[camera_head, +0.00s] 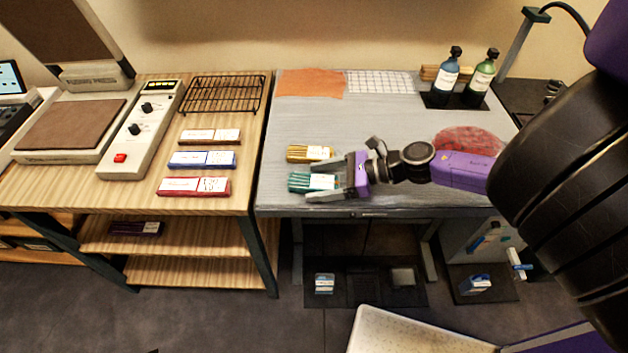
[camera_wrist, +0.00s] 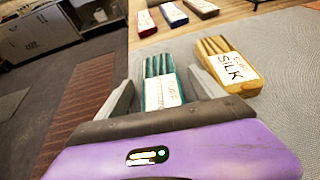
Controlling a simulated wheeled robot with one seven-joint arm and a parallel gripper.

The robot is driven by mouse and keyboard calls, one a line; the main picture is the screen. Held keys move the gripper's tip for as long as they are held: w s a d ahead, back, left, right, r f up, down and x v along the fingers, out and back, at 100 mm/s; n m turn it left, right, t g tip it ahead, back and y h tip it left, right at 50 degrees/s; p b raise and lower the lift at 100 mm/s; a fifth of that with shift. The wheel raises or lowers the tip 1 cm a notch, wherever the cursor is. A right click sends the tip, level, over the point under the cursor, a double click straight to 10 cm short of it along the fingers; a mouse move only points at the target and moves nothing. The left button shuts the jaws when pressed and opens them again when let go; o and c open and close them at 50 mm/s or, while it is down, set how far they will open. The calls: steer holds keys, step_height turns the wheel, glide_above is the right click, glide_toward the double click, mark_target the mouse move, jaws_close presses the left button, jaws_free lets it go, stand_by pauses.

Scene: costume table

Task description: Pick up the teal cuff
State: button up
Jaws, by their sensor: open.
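The teal cuff (camera_head: 299,181) is a small ribbed block with a white label, lying near the front left edge of the grey table. In the wrist view the teal cuff (camera_wrist: 158,67) lies between my fingers, its near part hidden by my gripper's body. My gripper (camera_head: 322,179) is open, reaching in from the right at low height with a finger on either side of the cuff. In the wrist view my gripper (camera_wrist: 160,92) shows gaps between its fingers and the cuff; I cannot tell whether either touches it.
A yellow cuff (camera_head: 297,153) labelled silk lies just behind the teal one; it also shows in the wrist view (camera_wrist: 212,45). Brown (camera_head: 196,136), blue (camera_head: 188,159) and red (camera_head: 180,186) cuffs lie on the wooden table at left. Two bottles (camera_head: 480,72) stand at the back right. The grey table's middle is clear.

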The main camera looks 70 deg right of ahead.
steer(key=shift+c, duration=0.5)
steer(key=c, duration=1.3)
steer(key=shift+c, duration=0.2)
